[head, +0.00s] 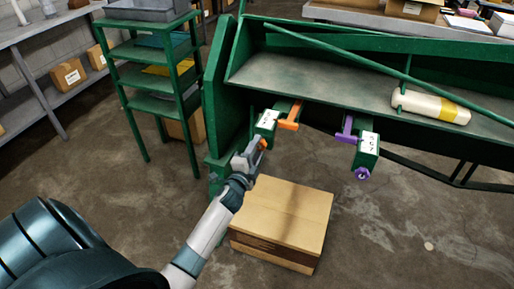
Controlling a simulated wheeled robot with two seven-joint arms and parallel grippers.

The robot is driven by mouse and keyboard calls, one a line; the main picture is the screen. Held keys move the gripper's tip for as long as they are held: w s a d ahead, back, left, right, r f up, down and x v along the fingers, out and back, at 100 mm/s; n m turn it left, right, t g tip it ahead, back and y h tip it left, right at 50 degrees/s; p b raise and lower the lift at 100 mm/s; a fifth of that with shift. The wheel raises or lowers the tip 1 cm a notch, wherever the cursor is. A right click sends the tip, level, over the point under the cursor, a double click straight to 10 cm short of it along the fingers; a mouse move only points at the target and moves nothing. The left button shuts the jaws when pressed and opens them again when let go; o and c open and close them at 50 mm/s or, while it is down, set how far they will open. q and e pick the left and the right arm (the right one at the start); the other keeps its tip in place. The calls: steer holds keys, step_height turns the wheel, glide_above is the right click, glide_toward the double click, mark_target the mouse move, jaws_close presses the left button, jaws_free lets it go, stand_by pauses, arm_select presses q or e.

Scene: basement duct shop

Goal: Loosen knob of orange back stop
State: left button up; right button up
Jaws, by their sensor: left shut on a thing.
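The orange back stop (289,116) sits under the near edge of the green machine, with a green block bearing a white label (267,119). Its orange knob (263,143) shows only in small part at the block's lower end. My left gripper (257,150) is at that knob and shut on it, its fingers covering most of it. A purple back stop (346,127) with its own labelled block and purple knob (362,173) is to the right, apart from my gripper. My right gripper is not in view.
A cardboard box (290,208) stands on the floor just below my left gripper. The green machine (310,78) fills the upper right, with a white and yellow roll (430,106) on its bed. A green shelf rack (150,78) stands at left. The floor at right is open.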

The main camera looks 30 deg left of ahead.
arm_select(q)
steer(key=shift+f+n+p, duration=0.1)
steer(key=shift+n+p, duration=0.2)
steer(key=shift+n, duration=1.7)
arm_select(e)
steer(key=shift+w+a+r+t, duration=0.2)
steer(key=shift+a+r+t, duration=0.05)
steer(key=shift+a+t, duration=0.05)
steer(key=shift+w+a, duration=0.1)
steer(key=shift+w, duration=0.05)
arm_select(q)
steer(key=o, duration=1)
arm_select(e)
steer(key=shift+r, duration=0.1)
arm_select(q)
steer(key=shift+s, duration=0.1)
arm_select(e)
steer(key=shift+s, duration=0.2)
